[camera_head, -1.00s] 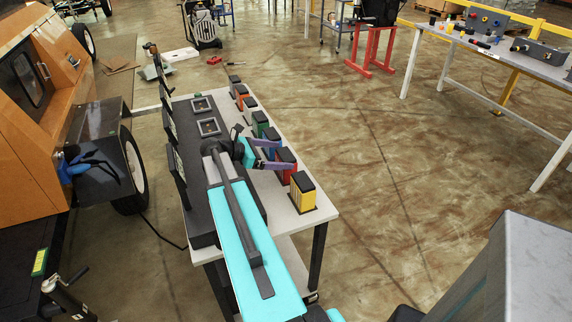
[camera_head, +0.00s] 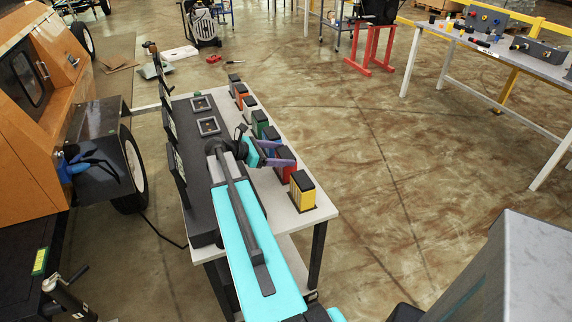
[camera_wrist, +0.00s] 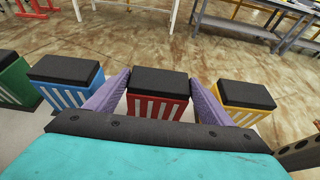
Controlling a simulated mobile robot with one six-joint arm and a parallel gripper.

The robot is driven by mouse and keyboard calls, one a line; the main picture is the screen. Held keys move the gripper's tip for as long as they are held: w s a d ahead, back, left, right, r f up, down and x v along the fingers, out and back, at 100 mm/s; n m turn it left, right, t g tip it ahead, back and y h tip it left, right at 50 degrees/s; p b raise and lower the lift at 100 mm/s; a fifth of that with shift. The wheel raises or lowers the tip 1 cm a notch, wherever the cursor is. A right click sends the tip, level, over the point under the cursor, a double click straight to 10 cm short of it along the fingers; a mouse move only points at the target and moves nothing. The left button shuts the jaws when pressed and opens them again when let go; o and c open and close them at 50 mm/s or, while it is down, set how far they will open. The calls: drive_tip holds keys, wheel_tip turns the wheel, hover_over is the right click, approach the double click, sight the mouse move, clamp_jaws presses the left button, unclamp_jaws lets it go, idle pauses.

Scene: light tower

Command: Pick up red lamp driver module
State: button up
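The red lamp driver module (camera_wrist: 157,105) stands upright in the wrist view, a red box with a black top and pale vertical slots. My gripper (camera_wrist: 157,95) is open, with one purple finger on each side of the red module; I cannot tell whether the fingers touch it. In the head view, my gripper (camera_head: 282,158) reaches over the white table from the left. There the red module (camera_head: 286,173) is partly hidden behind the fingers.
A yellow module (camera_head: 302,191) stands on the near side of the red one. A blue module (camera_wrist: 65,92) and a green module (camera_wrist: 13,80) are on its other side. More modules continue along the white table (camera_head: 312,217). A dark panel with two square sockets (camera_head: 208,126) lies left of the row.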

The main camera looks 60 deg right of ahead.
drive_tip(key=c, duration=1)
drive_tip(key=shift+r, duration=0.1)
wheel_tip(320, 180, up, 10)
drive_tip(key=b, duration=0.1)
idle(0.6)
